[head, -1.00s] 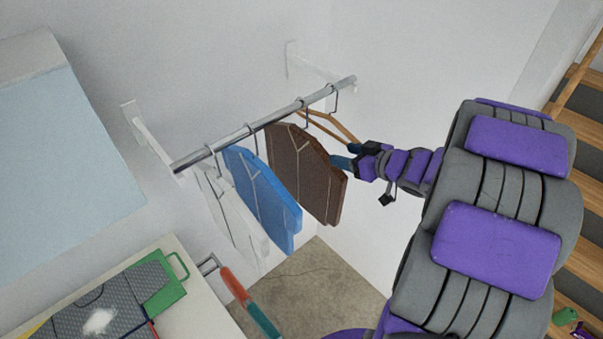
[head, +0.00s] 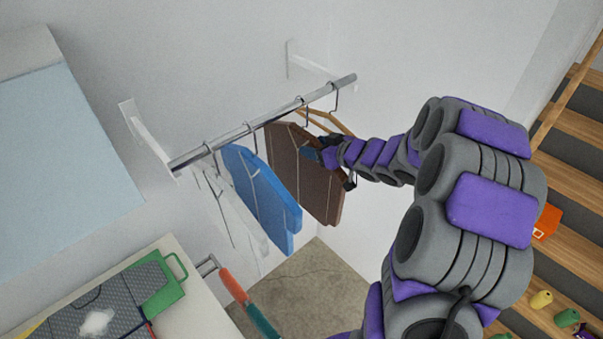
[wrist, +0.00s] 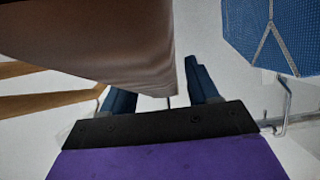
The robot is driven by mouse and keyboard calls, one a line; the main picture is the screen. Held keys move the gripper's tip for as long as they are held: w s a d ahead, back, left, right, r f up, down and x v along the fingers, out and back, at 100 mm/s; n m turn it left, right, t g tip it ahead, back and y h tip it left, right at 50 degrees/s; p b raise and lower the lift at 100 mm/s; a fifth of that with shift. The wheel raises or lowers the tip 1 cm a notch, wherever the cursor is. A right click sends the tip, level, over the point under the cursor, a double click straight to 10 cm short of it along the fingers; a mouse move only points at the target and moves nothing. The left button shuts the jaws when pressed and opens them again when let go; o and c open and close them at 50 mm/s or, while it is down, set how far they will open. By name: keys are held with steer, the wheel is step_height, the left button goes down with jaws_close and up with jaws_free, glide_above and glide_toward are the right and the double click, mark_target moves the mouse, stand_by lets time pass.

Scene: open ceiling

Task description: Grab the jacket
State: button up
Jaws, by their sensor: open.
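Three jackets hang on a metal rail: a brown jacket (head: 308,180), a blue jacket (head: 262,195) and a white jacket (head: 236,215). My gripper (head: 312,154) is at the upper part of the brown jacket, in front of it in the head view. In the wrist view the brown jacket (wrist: 110,40) reaches down between the two blue fingers of my gripper (wrist: 160,88), which stand apart on either side of its edge. The blue jacket (wrist: 272,35) is at the upper right there, clear of the fingers. Whether the fingers touch the brown fabric cannot be told.
The metal rail (head: 230,137) is fixed to the wall by white brackets. An empty wooden hanger (head: 335,122) hangs right of the brown jacket. A counter with a green-edged board (head: 165,287) is at lower left. Wooden stairs (head: 575,125) rise at the right.

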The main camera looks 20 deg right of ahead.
steer(key=shift+w+a+f, duration=0.1)
steer(key=shift+w, duration=0.2)
jaws_close()
stand_by(0.4)
stand_by(0.3)
